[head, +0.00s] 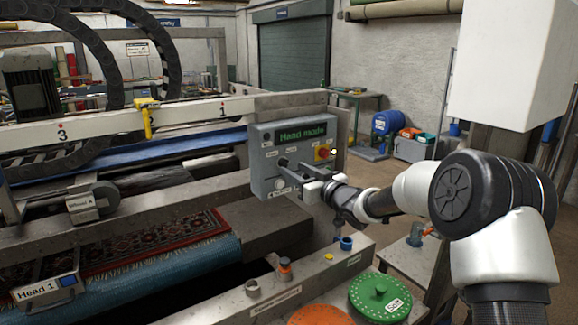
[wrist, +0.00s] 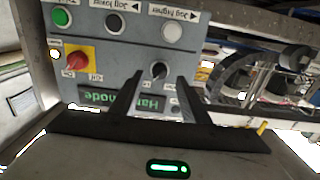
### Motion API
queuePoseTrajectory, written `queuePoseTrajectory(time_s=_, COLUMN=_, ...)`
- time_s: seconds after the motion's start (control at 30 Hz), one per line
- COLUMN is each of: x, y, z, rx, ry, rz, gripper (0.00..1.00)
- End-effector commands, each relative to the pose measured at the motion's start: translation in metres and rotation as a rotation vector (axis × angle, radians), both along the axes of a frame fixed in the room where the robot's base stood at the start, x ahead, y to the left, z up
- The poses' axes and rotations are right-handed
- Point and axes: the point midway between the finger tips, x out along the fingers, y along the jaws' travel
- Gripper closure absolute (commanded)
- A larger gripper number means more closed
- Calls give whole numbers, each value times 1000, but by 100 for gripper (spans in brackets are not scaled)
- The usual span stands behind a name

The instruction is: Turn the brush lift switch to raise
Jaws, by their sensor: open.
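The grey control panel (head: 265,140) has a lit green display (head: 302,134) reading "Hand mode". In the wrist view the panel (wrist: 135,55) appears upside down. A small black rotary knob (wrist: 158,70) with a pale pointer line lies between my fingertips in that view; its labels are too small to read, so I cannot confirm it is the brush lift switch. My gripper (head: 281,172) is open in front of the panel's lower part. In the wrist view its two black fingers (wrist: 160,77) straddle the knob with gaps on both sides; contact is not visible.
Close to the knob are a red rotary switch on yellow (wrist: 77,60), a green button (wrist: 62,17), a black button (wrist: 113,22) and a white button (wrist: 172,32). A rug (head: 150,243) lies on the machine at left. Green (head: 380,297) and orange (head: 320,316) discs lie in front.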

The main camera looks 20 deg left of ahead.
Motion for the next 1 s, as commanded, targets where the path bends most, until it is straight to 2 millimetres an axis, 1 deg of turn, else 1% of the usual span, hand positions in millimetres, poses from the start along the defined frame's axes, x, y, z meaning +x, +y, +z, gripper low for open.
queuePoseTrajectory(time_s=0.03, x=6, y=8, z=0, rx=0, ry=1, rz=1, gripper=58)
queuePoseTrajectory(time_s=0.1, x=13, y=16, z=1, rx=0, ry=-1, rz=1, gripper=58)
queuePoseTrajectory(time_s=0.23, x=23, y=26, z=0, rx=-1, ry=-1, rz=1, gripper=58)
queuePoseTrajectory(time_s=0.4, x=27, y=31, z=0, rx=-1, ry=0, rz=0, gripper=58)
queuePoseTrajectory(time_s=0.63, x=28, y=31, z=0, rx=-1, ry=0, rz=0, gripper=58)
queuePoseTrajectory(time_s=0.87, x=28, y=31, z=0, rx=-1, ry=0, rz=0, gripper=97)
queuePoseTrajectory(time_s=0.9, x=28, y=31, z=0, rx=-1, ry=0, rz=0, gripper=99)
queuePoseTrajectory(time_s=1.0, x=28, y=31, z=0, rx=-3, ry=-2, rz=0, gripper=99)
